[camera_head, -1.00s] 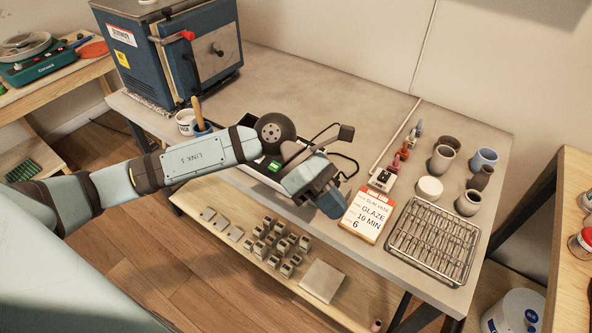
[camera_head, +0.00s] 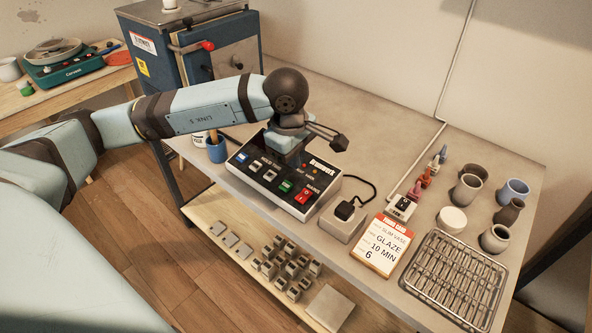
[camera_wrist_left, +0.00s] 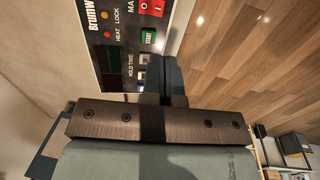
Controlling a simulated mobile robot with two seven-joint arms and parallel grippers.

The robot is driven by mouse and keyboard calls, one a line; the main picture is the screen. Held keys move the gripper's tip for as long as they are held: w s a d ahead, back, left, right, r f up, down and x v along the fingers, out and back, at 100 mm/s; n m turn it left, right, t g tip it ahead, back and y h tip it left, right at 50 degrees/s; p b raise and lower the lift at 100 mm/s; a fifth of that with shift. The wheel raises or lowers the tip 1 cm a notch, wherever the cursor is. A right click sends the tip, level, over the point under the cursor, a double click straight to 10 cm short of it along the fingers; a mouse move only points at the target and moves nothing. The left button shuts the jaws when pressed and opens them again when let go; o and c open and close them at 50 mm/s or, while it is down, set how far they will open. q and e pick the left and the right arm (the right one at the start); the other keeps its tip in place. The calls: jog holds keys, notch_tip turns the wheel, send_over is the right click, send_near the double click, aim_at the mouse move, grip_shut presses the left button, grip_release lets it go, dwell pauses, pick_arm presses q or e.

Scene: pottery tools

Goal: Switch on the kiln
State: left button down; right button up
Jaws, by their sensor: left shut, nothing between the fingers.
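In the left wrist view the fingers (camera_wrist_left: 161,99) are together beside the panel's hold-time buttons; the start button (camera_wrist_left: 148,36) and main switch (camera_wrist_left: 150,5) show ahead. Contact cannot be told.
A black plug (camera_head: 345,210) sits on a grey block right of the box. A card (camera_head: 382,245) reads glaze, 10 min, 6. A wire rack (camera_head: 455,280) and several small pots stand at the right. A blue cup (camera_head: 216,150) stands left of the box.

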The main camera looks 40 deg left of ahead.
aim_at(299, 200)
pick_arm(q)
jog(key=f, duration=0.4)
jog(key=w+f, duration=0.1)
jog(key=f, duration=0.3)
jog(key=f+p, duration=0.1)
jog(key=f, duration=0.3)
jog(key=shift+w+f, duration=0.25)
jog(key=shift+f, duration=0.1)
jog(key=shift+f+b, duration=0.4)
jog(key=shift+b, duration=0.3)
jog(key=shift+d+r, duration=0.1)
jog(key=shift+r, duration=0.25)
jog(key=shift+r+p, duration=0.45)
jog(key=shift+r, duration=0.2)
